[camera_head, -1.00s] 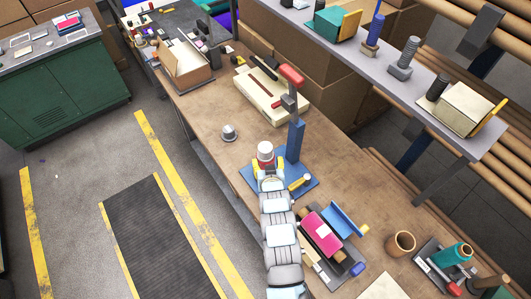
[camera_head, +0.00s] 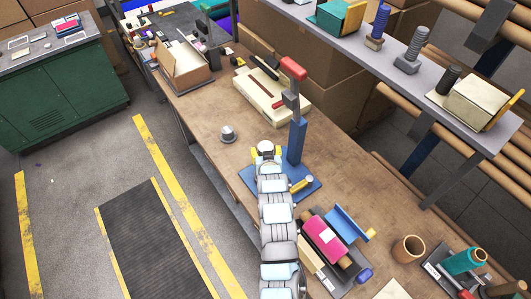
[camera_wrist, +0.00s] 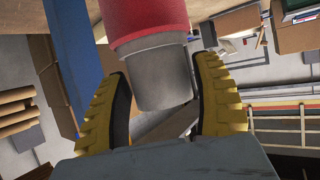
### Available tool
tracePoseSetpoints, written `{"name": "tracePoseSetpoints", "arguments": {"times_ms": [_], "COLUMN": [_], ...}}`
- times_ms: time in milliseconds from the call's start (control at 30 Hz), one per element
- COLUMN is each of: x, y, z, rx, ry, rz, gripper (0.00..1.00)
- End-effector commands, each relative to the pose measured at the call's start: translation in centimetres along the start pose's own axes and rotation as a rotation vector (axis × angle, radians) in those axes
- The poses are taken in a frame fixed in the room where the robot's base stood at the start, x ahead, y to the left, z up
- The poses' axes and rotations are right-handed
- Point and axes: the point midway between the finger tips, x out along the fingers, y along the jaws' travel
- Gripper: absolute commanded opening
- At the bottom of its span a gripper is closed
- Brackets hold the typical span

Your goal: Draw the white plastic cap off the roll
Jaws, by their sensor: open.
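In the wrist view a red roll (camera_wrist: 145,18) ends in a pale grey-white plastic cap (camera_wrist: 163,78), which sits on the roll's end. The cap also shows as a white top in the head view (camera_head: 266,146), above the blue base plate (camera_head: 258,183); the red roll is hidden there behind my arm. My gripper (camera_wrist: 160,100) is open, with one yellow ribbed finger on each side of the cap. A gap shows on the cap's left; on its right the finger is close, and I cannot tell whether it touches.
A blue post (camera_head: 298,143) with a red handle (camera_head: 293,69) stands beside the roll. A small grey piece (camera_head: 228,134) lies on the bench (camera_head: 205,110). The bench left of the post is mostly clear.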

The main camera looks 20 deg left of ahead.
Motion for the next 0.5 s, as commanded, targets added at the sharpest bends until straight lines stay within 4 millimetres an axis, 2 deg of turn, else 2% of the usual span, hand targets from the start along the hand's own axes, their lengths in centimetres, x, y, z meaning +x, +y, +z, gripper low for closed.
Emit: {"name": "tracePoseSetpoints", "arguments": {"times_ms": [67, 200, 233, 500], "x": [-0.02, -0.02, -0.02, -0.04], "y": [0.01, 0.01, 0.01, 0.01], "z": [-0.03, -0.04, -0.03, -0.08], "rx": [0.000, 0.000, 0.000, 0.000], "ry": [0.000, 0.000, 0.000, 0.001], "rz": [0.000, 0.000, 0.000, 0.000], "gripper": [0.62, 0.22, 0.15, 0.15]}}
